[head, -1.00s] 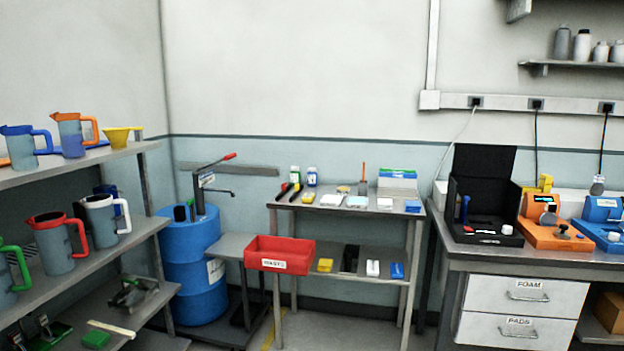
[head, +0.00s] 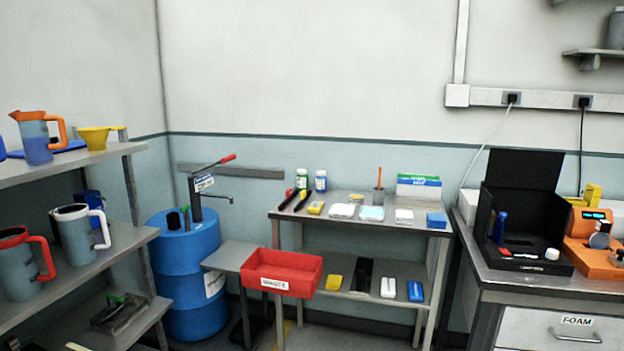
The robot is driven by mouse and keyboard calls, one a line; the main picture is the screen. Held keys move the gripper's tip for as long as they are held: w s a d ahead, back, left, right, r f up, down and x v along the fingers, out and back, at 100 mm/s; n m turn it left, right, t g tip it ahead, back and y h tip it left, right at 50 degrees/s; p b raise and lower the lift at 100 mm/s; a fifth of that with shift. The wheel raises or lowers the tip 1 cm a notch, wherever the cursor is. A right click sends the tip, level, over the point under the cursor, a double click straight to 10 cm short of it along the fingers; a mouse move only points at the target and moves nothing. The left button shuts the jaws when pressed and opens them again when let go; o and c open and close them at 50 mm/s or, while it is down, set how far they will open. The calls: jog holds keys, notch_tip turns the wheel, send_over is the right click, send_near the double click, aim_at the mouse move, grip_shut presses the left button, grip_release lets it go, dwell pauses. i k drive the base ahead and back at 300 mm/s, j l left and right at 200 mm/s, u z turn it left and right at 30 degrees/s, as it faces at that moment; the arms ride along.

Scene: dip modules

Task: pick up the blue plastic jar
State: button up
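A small upright jar with a blue label (head: 321,181) stands at the back left of the metal table (head: 385,231). It looks like the blue plastic jar, but it is small at this distance. A similar jar with a green top (head: 302,179) stands close on its left. My gripper is not in view.
Black-handled tools (head: 288,198) and a yellow item (head: 316,208) lie in front of the jars. White packs and a blue box (head: 437,220) sit to the right. The red waste bin (head: 290,272) juts out at the table's front left. A blue drum (head: 184,262) and shelves stand left.

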aim_at(321, 179)
jog(key=i+l+u, duration=0.15)
jog(key=i+l, duration=0.2)
jog(key=i, duration=0.35)
jog(key=i+l+u, duration=0.15)
jog(key=i+l, duration=0.3)
jog(key=i, duration=0.2)
jog(key=i+l+u, duration=0.2)
jog(key=i+l, duration=0.3)
jog(key=i, duration=0.15)
jog(key=i+l, duration=0.3)
jog(key=i, duration=1)
jog(key=j+u, duration=0.05)
